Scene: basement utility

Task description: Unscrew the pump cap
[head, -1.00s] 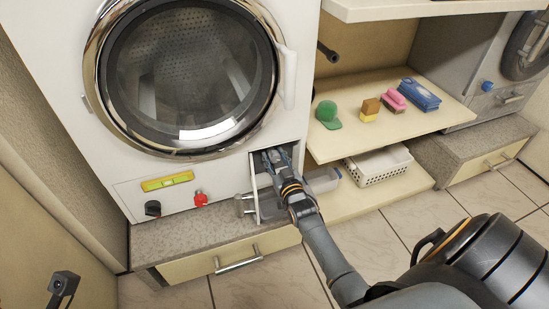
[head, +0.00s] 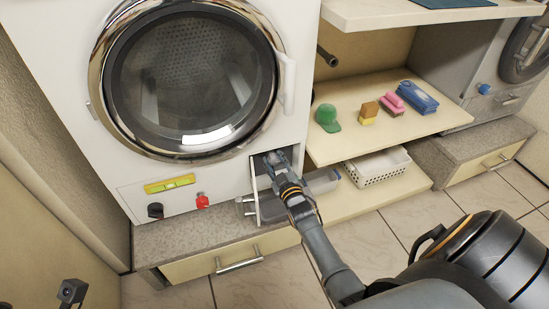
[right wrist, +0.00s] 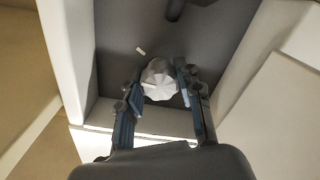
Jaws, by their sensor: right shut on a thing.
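The pump cap (right wrist: 159,82) is a pale, faceted round knob inside the dark recess at the bottom of the washing machine. My right gripper (right wrist: 162,86) has a finger on each side of the cap and is shut on it. In the head view, my right gripper (head: 274,160) reaches into the small open hatch (head: 254,200) at the machine's lower right. There the cap is hidden behind the gripper.
The white washing machine (head: 75,90) stands on a speckled plinth (head: 185,236). Tiled floor (head: 400,235) lies in front.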

